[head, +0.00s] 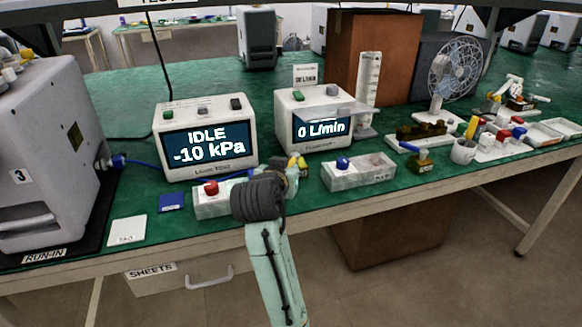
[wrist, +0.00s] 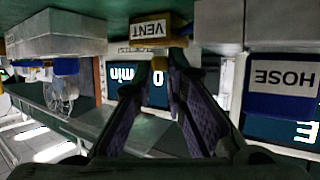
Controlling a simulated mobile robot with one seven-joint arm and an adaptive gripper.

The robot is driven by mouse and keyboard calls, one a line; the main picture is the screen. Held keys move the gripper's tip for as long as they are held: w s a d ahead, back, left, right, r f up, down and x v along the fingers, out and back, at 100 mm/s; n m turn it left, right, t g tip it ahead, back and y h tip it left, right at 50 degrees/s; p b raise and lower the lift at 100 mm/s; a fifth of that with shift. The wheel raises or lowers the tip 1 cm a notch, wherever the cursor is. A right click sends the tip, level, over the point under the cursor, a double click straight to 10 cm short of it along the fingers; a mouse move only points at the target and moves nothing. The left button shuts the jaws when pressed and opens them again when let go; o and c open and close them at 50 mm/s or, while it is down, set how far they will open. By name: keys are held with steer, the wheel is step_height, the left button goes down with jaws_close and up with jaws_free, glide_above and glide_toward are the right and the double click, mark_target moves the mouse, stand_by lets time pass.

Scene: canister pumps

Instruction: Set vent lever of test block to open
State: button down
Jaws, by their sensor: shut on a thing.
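The test block (wrist: 181,24) shows upside down at the top of the wrist view, a brass-yellow body with a white VENT label (wrist: 149,31). A small yellow vent lever (wrist: 160,63) sticks out beside the label. My gripper (wrist: 158,78) has its two dark fingers on either side of the lever and is shut on it. In the head view, yellow parts of the test block (head: 298,166) show just past my dark wrist. My wrist hides the fingers and most of the block there. The lever's exact angle is hard to tell.
Behind stand the gauge reading IDLE -10 kPa (head: 206,140) and the flow meter reading 0 L/min (head: 315,120). A HOSE label (wrist: 284,78) is close by.

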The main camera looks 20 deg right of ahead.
stand_by(0.4)
steer(key=c, duration=1.6)
jaws_free()
steer(key=v, duration=1.2)
steer(key=shift+w+a, duration=0.1)
